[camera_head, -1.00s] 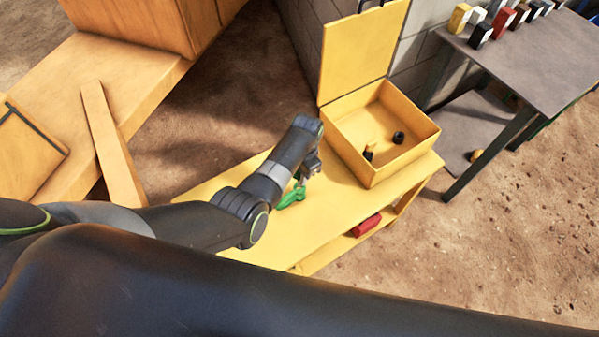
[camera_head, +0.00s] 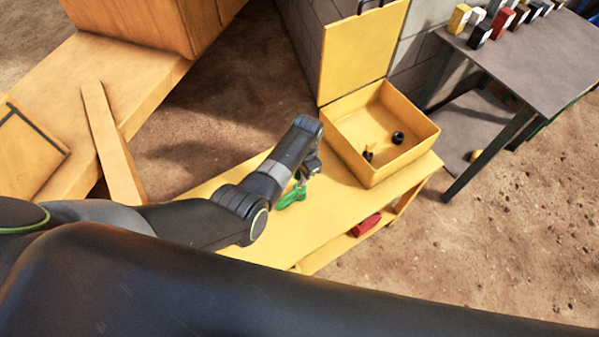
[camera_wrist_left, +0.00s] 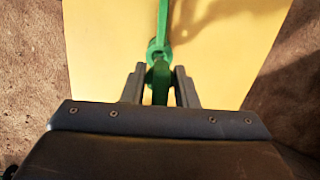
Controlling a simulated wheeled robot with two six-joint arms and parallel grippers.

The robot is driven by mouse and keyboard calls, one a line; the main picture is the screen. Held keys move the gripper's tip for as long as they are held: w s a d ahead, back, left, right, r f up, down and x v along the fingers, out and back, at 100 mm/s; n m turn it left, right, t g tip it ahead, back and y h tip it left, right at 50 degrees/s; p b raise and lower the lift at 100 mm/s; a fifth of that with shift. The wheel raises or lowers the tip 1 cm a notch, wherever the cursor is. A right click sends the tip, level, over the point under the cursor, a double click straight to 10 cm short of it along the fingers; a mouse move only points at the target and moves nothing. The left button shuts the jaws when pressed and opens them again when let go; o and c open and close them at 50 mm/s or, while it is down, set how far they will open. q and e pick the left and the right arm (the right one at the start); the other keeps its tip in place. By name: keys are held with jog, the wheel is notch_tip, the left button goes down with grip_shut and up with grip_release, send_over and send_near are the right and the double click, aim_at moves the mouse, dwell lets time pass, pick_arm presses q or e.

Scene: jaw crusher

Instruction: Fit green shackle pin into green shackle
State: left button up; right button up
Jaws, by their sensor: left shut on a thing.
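The green shackle (camera_head: 291,198) lies on the yellow bench top below my left gripper. In the left wrist view the shackle (camera_wrist_left: 163,18) runs up and away from the jaws. My left gripper (camera_head: 304,180) points down over the bench. Its two fingers in the wrist view (camera_wrist_left: 160,85) are shut on a green piece that looks like the green shackle pin (camera_wrist_left: 161,76). The pin meets a round green part just beyond the fingertips. I cannot tell how deep the pin sits in the shackle. My right gripper is not in view.
An open yellow box (camera_head: 403,160) with small dark parts stands on the right of the yellow bench (camera_head: 330,215). A red object (camera_head: 366,225) lies on the bench's lower shelf. A grey table (camera_head: 540,60) with several coloured blocks stands at upper right.

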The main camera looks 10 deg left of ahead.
pick_arm(q)
jog(key=shift+f+b, duration=2.25)
jog(key=shift+f, duration=0.55)
jog(key=o, duration=1.1)
jog(key=shift+r, duration=0.1)
jog(key=shift+r, duration=0.3)
jog(key=r, duration=0.5)
jog(key=w+d+r, duration=0.1)
jog(key=r, duration=1)
jog(key=shift+w+d+r+p, duration=0.15)
jog(key=shift+w+r+p, duration=0.1)
jog(key=shift+w+p, duration=0.15)
jog(key=shift+s+f, duration=0.1)
jog(key=shift+s, duration=0.05)
